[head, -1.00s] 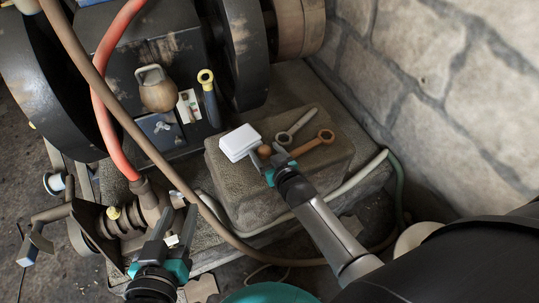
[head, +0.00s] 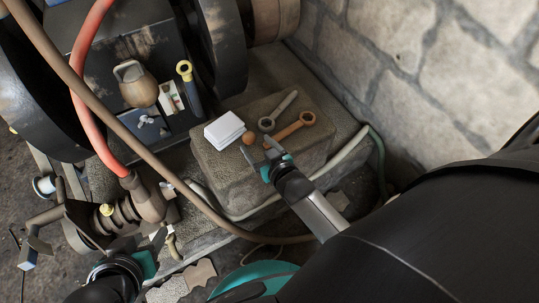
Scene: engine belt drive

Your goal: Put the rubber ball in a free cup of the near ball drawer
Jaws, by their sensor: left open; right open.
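A small orange-brown ball (head: 249,138), which looks like the rubber ball, rests on the stone block (head: 240,177), just right of a white box. My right gripper (head: 259,151) is open, its fingertips close in front of the ball; I cannot tell whether they touch it. My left gripper (head: 155,243) is low at the left, open and partly hidden by its own arm, beside the coil-like machine part. I cannot make out a ball drawer or its cups in this view.
The white box (head: 225,131), a grey wrench (head: 279,112) and a rusty wrench (head: 292,130) lie on the block. A brown hose (head: 133,150) and a red hose (head: 87,95) cross the left. A stone wall (head: 415,70) closes the right.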

